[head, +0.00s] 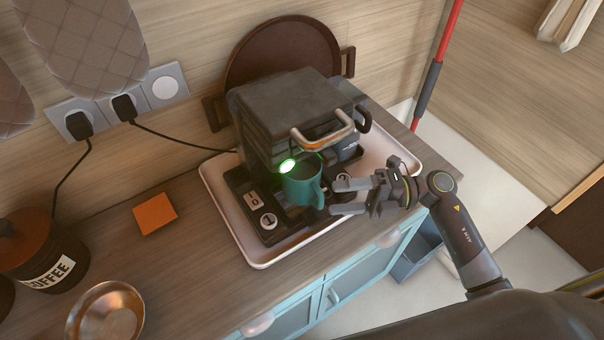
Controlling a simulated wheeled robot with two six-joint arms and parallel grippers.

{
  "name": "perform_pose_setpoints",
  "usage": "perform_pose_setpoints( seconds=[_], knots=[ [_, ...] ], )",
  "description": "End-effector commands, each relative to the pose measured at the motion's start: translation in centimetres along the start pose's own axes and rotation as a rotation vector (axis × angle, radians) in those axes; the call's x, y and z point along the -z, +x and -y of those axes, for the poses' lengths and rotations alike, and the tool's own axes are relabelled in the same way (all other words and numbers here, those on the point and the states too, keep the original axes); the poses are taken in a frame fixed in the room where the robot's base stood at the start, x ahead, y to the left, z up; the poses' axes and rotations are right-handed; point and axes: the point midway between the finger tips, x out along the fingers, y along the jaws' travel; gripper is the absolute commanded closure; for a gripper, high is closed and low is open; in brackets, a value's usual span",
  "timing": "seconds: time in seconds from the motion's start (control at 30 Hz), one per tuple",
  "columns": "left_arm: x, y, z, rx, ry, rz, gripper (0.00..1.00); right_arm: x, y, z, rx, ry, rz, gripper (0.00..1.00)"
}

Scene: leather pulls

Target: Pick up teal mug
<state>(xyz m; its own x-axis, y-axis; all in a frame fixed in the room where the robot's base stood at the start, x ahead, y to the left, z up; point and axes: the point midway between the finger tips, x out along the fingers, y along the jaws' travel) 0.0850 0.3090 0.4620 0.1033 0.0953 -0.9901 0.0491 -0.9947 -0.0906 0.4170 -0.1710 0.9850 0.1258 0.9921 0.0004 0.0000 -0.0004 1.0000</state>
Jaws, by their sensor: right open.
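The teal mug (301,184) stands upright on the front of the black coffee machine (293,100), below its lit green light. The mug's handle is on its right side, facing my right gripper. My right gripper (340,197) comes in from the right, open, with its fingertips close to the mug's handle. I cannot tell whether the fingers touch the handle. My left gripper is not in view.
The machine sits on a white tray (225,212) on the wooden counter. An orange square (155,213), a coffee jar (44,254) and a metal bowl (107,312) are to the left. A round brown tray (287,50) leans behind the machine.

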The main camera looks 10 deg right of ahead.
Motion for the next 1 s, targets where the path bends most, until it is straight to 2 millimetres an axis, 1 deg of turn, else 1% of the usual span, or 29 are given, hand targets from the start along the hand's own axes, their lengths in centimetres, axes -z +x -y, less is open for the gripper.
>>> perform_pose_setpoints(
  seconds=[0.03,0.1,0.27,0.37,0.53,0.7,0.8,1.0],
  knots=[
    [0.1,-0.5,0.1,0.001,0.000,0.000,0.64,0.0,0.7,-0.3,-0.004,0.001,0.000,0.35],
    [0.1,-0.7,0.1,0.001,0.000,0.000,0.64,0.0,1.3,-0.2,-0.002,0.000,0.001,0.35],
    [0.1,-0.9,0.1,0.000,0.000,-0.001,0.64,0.0,1.9,-0.1,0.000,0.000,0.001,0.35],
    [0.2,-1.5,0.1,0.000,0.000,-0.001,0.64,-0.1,2.7,-0.4,-0.003,0.000,0.000,0.35],
    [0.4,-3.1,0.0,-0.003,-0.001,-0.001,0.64,-0.4,4.9,-0.8,-0.005,0.000,0.000,0.35],
    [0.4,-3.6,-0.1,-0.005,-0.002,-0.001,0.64,-0.4,6.6,-0.5,-0.003,0.001,0.001,0.35],
    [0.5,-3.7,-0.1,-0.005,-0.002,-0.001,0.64,-0.4,7.0,-0.3,0.000,0.000,0.000,0.35],
    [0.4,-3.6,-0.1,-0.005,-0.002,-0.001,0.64,-0.4,7.1,-0.2,0.001,-0.001,0.000,0.35]
  ],
)
